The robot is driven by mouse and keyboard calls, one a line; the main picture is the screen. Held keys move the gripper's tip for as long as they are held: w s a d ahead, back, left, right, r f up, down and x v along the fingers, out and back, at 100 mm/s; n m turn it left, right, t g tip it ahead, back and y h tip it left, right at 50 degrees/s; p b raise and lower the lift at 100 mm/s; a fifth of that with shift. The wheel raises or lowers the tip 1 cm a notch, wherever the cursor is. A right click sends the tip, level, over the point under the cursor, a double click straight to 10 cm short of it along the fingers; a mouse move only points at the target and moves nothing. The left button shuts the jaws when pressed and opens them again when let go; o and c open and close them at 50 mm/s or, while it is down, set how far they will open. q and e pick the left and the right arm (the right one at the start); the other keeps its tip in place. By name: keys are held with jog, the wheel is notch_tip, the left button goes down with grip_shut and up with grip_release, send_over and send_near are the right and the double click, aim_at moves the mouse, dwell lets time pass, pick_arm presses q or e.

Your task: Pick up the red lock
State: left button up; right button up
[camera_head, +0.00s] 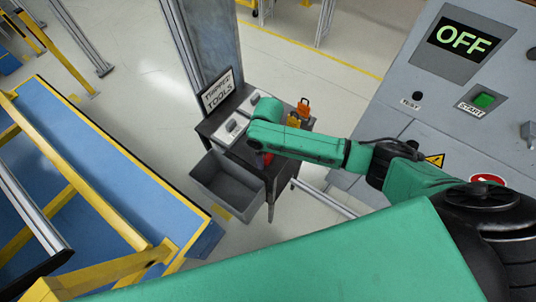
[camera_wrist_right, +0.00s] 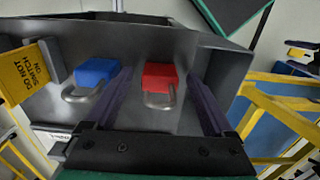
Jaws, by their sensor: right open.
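The red lock (camera_wrist_right: 160,74) lies in the right wrist view on a grey surface, its metal shackle toward my gripper. My right gripper (camera_wrist_right: 160,80) is open, with one dark finger on each side of the red lock in the picture. I cannot tell whether the fingers touch it. In the head view my right arm reaches over the dark cart (camera_head: 285,157). A small red patch, possibly the lock, shows below the arm's end; the fingers are mostly hidden there. My left gripper is not in view.
A blue lock (camera_wrist_right: 97,71) lies left of the red one, beside a yellow tag (camera_wrist_right: 22,78). A grey open bin (camera_head: 222,187) hangs at the cart's front. A sign (camera_head: 217,91) and orange items (camera_head: 303,106) are on top. A grey control panel (camera_head: 400,110) stands right.

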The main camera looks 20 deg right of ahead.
jog(key=shift+w+f, duration=0.1)
jog(key=shift+f, duration=0.05)
jog(key=c, duration=0.8)
grip_shut()
